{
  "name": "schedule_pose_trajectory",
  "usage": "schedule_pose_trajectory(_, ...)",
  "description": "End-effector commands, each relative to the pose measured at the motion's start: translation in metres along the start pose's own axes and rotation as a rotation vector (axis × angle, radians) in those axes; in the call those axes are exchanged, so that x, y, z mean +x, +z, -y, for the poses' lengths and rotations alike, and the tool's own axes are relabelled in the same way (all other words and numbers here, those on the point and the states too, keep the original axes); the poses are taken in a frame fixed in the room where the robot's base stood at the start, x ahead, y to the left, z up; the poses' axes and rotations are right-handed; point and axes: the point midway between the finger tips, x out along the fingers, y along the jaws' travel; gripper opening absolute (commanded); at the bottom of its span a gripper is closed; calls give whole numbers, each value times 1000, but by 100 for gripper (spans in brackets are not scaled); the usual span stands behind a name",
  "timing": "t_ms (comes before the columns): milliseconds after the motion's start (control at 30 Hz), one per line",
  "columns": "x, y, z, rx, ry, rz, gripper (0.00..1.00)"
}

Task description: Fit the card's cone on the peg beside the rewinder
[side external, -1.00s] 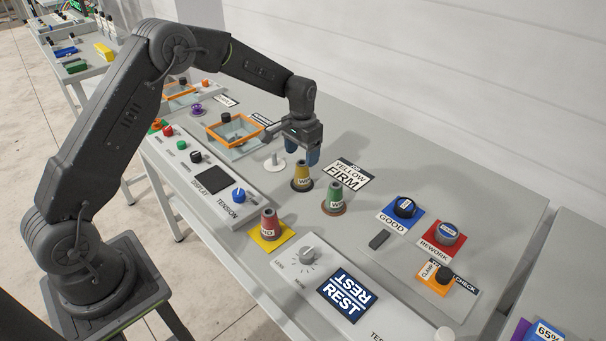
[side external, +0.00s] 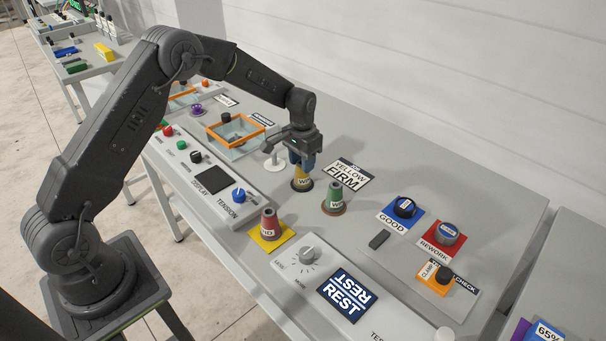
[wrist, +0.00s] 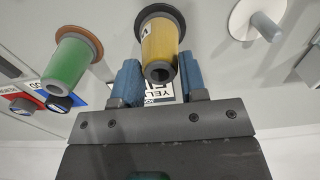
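The card (side external: 346,175) reads YELLOW FIRM. The yellow cone (side external: 302,184) stands upright on the table on a dark round base; it also shows in the wrist view (wrist: 160,48). My gripper (side external: 301,163) is over the yellow cone, pointing down. In the wrist view its blue fingers (wrist: 161,82) are apart, one on each side of the cone's upper end, with narrow gaps visible. A white peg (side external: 273,158) on a round white base stands empty just left of the cone; it also shows in the wrist view (wrist: 264,24).
A green cone (side external: 334,197) stands close to the right of the yellow one. A red cone (side external: 269,224) stands on a yellow square nearer the front. An orange-framed box (side external: 236,134) lies beyond the peg. Blue GOOD (side external: 401,209) and red REWORK (side external: 440,236) pads are at right.

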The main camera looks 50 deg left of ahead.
Motion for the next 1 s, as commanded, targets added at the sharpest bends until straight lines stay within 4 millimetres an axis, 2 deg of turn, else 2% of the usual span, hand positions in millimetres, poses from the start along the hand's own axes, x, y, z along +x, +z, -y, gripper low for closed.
schedule_pose_trajectory(33, 0, 0, 0, 0, 0, 0, 34)
schedule_pose_trajectory(300, 0, 0, 0, 0, 0, -1, 9)
schedule_pose_trajectory(1000, -21, 0, 0, 0, 0, -1, 9)
